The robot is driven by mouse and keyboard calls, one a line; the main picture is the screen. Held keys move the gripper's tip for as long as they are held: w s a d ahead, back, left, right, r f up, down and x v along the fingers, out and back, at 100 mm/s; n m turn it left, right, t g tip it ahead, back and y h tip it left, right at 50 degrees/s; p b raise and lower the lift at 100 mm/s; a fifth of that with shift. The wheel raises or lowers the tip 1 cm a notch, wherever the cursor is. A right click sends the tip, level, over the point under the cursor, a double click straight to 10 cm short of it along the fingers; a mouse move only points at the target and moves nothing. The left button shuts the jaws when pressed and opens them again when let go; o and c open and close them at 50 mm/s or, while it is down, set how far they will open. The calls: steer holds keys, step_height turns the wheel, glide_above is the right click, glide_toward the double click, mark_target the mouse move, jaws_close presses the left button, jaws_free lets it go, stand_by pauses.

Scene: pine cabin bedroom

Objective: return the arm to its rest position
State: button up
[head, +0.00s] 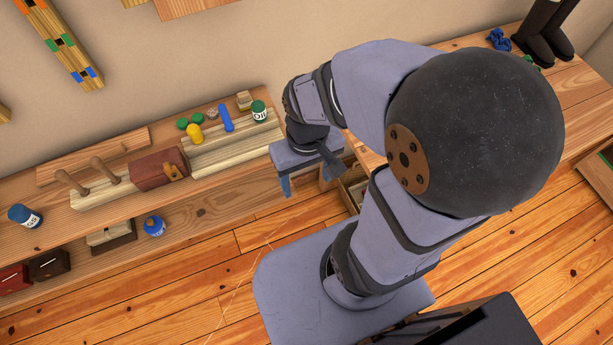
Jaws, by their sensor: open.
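My arm rises from its pale base plate and bends over at a large dark elbow joint. Its forearm reaches left toward the wall. My gripper (305,183) points down at the forearm's end, beside the right end of the wooden bench. Its two blue-grey fingers are apart, and I see nothing held between them. The gripper body hides part of what lies behind it.
The bench (225,190) along the wall carries a green-lidded can (259,111), a blue cylinder (226,118), a yellow object (194,133) and a reddish-brown box (158,169). A blue jar (154,226) sits lower. Dark boots (540,35) stand upper right.

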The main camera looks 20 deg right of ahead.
stand_by(0.3)
step_height(320, 180, down, 16)
steer(key=b, duration=1.6)
steer(key=shift+f, duration=0.2)
step_height(320, 180, down, 25)
steer(key=b, duration=2.5)
